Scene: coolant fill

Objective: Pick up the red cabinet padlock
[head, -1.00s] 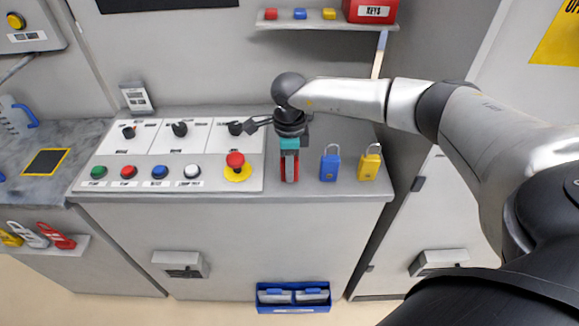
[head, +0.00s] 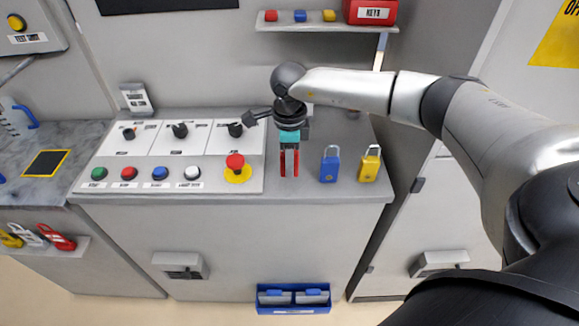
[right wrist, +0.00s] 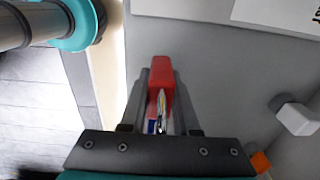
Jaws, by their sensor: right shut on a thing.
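The red padlock (head: 289,168) is held between the fingers of my right gripper (head: 289,160), above the right part of the grey cabinet top. In the right wrist view the red padlock body (right wrist: 160,72) sits between the two fingers of my right gripper (right wrist: 158,85), which are shut on it. A small label shows beside it. In the head view the fingers and hand hide much of it. My left gripper is not in view.
A blue padlock (head: 330,166) and a yellow padlock (head: 370,166) stand just right of my right gripper. A yellow-based red stop button (head: 237,166) is close on the left. A shelf (head: 326,27) with a red key box (head: 371,11) is above.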

